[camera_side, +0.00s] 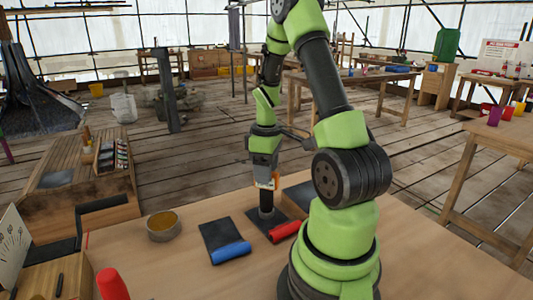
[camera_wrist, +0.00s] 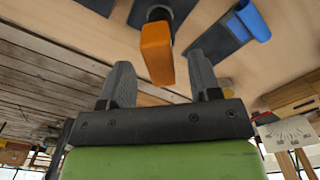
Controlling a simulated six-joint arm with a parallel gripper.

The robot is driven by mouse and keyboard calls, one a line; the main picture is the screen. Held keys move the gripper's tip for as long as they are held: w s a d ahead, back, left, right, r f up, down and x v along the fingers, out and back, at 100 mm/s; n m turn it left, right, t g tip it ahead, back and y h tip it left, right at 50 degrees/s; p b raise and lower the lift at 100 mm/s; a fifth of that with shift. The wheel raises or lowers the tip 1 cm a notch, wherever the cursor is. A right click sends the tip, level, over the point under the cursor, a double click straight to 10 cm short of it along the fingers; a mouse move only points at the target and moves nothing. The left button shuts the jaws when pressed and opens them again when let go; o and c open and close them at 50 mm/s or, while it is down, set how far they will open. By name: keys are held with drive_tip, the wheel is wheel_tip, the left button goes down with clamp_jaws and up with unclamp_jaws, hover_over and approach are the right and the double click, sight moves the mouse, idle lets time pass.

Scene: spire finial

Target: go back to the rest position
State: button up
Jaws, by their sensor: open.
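My gripper (camera_wrist: 160,62) is open, with its two dark fingers apart. An orange piece (camera_wrist: 157,50) shows between and just beyond the fingertips in the wrist view, with gaps on both sides. In the side view the orange piece (camera_side: 266,182) is partly hidden just under my gripper (camera_side: 265,172). It sits on top of a dark upright post (camera_side: 266,201), which stands on a dark mat on the table. My arm reaches down over it from above.
A blue roll (camera_side: 231,252) lies at a dark mat (camera_side: 217,234), and a red roll (camera_side: 283,231) lies beside the post. A round tin (camera_side: 163,226) stands to the left. A red object (camera_side: 112,284) stands at the front left. The table's right front is clear.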

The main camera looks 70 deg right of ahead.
wheel_tip(320, 180, up, 9)
drive_tip(key=shift+f, duration=0.2)
drive_tip(key=w+a+r+m+t, duration=0.1)
drive_tip(key=a+r+t, duration=0.1)
drive_tip(key=a+r, duration=0.35)
drive_tip(key=w+a+r+m+t, duration=0.1)
drive_tip(key=w+a+r+t, duration=0.1)
drive_tip(key=a, duration=0.6)
drive_tip(key=s+a+r+m+t+y, duration=0.2)
drive_tip(key=s+a, duration=0.3)
drive_tip(key=a, duration=0.5)
drive_tip(key=shift+s+r+t, duration=0.35)
drive_tip(key=shift+r+t, duration=0.15)
drive_tip(key=shift+t, duration=0.1)
